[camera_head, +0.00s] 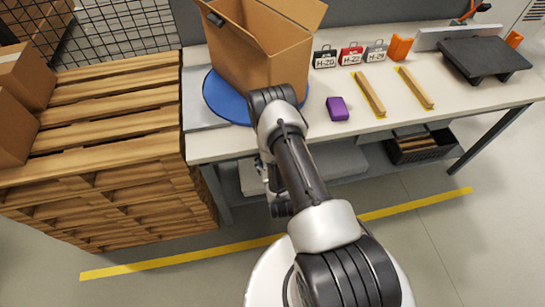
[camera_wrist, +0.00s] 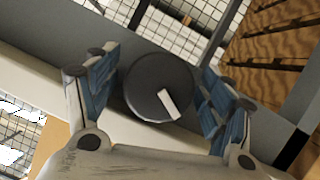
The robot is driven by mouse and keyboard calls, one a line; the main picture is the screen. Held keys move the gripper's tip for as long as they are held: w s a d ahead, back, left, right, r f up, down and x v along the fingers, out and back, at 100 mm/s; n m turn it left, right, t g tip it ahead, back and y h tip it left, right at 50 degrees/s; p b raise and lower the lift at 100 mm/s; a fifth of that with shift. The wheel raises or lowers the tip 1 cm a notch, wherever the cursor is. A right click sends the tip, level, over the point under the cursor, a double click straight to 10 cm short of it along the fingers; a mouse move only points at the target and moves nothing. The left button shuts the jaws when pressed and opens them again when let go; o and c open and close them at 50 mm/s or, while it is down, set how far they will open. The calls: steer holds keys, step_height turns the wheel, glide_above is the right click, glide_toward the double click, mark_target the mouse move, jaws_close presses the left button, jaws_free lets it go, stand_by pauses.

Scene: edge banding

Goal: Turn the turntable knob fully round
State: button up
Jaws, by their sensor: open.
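The turntable knob (camera_wrist: 150,85) is a dark round disc with a white bar mark, seen in the wrist view on a grey panel. The mark points toward the lower right, off the disc's centre. My gripper (camera_wrist: 158,90) is open, with blue-padded fingers on either side of the knob; whether they touch it I cannot tell. In the head view the blue turntable (camera_head: 222,104) lies on the table's left end and carries an open cardboard box (camera_head: 262,55). My arm hides the knob and most of the gripper there.
The white table (camera_head: 440,108) holds a purple block (camera_head: 337,108), two wooden strips with yellow edges (camera_head: 370,94), several labelled cases (camera_head: 350,56) and a black stand (camera_head: 485,58). Stacked wooden pallets (camera_head: 100,120) stand close on the left. A black crate (camera_head: 420,148) sits on the lower shelf.

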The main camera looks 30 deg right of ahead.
steer(key=v, duration=0.7)
steer(key=shift+s+a, duration=0.15)
steer(key=shift+s, duration=0.05)
